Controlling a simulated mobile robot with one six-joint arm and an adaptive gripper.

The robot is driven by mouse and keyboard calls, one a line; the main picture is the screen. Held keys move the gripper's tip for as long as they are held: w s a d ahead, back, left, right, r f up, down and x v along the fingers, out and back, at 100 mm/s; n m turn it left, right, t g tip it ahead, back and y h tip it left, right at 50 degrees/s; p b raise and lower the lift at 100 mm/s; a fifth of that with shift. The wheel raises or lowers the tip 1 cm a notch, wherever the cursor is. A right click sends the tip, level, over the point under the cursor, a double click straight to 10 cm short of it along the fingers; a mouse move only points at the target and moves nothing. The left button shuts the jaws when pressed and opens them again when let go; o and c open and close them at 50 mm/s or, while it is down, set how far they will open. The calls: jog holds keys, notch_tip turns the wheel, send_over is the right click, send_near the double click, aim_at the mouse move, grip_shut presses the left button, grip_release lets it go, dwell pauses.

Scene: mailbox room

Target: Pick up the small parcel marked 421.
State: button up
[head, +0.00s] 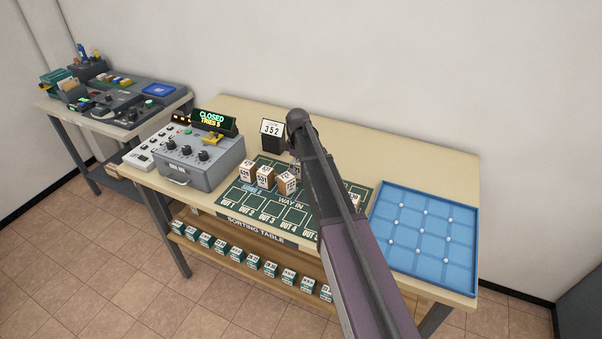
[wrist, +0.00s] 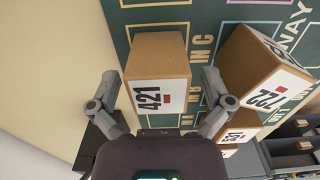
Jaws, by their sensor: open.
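In the wrist view, the small brown parcel marked 421 (wrist: 158,58) sits on the green sorting mat, its white label facing my gripper (wrist: 160,78). The gripper is open, with one finger on each side of the parcel's near end. I see no clear contact. In the head view my arm hides the gripper, and I cannot tell surely which parcel there is 421.
In the wrist view, the parcel marked 722 (wrist: 262,68) stands close on the right, with another parcel (wrist: 238,134) below it. In the head view, a grey control box (head: 198,160), a 352 sign (head: 272,130) and a blue tray (head: 425,283) share the table.

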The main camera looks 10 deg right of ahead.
jog(key=shift+f+b, duration=0.55)
jog(key=shift+f, duration=0.3)
jog(key=shift+c, duration=0.2)
jog(key=c, duration=1.2)
